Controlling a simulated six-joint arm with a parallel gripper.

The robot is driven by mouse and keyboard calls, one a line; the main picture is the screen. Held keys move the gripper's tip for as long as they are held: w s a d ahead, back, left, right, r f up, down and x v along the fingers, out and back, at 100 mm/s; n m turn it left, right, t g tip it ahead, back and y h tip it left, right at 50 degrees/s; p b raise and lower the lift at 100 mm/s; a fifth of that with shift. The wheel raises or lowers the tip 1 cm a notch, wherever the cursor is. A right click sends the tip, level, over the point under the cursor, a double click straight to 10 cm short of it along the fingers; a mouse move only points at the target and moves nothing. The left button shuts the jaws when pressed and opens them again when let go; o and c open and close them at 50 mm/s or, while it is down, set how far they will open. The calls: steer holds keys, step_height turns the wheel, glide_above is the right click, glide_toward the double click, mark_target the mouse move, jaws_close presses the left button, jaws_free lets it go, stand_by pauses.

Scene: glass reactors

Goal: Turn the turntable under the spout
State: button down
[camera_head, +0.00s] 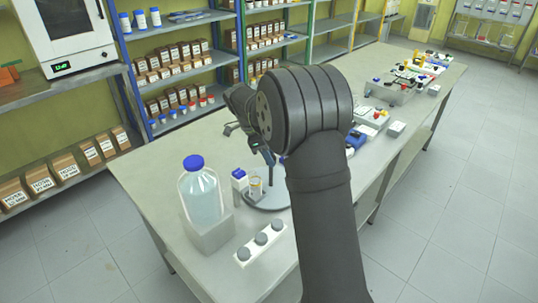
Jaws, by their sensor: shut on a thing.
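The turntable (268,201) is a round grey disc low on the bench, partly hidden behind my arm. A small glass (255,188) with yellowish content stands at its left side. A small white bottle with a blue cap (239,181) is just left of the glass. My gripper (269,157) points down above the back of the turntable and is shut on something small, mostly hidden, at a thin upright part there. I cannot make out the spout clearly.
A large blue-capped bottle (201,196) stands in a grey block at the left. A white strip with grey round knobs (261,243) lies in front. Several devices (395,88) fill the bench's far right. Bare bench (150,180) lies left of the bottle.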

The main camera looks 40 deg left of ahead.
steer(key=c, duration=1.1)
jaws_free()
steer(key=shift+o, duration=0.2)
steer(key=v, duration=1.7)
steer(key=shift+r, duration=0.25)
steer(key=shift+f, duration=0.1)
steer(key=x, duration=1.7)
steer(key=shift+f, duration=0.2)
steer(key=shift+r, duration=0.15)
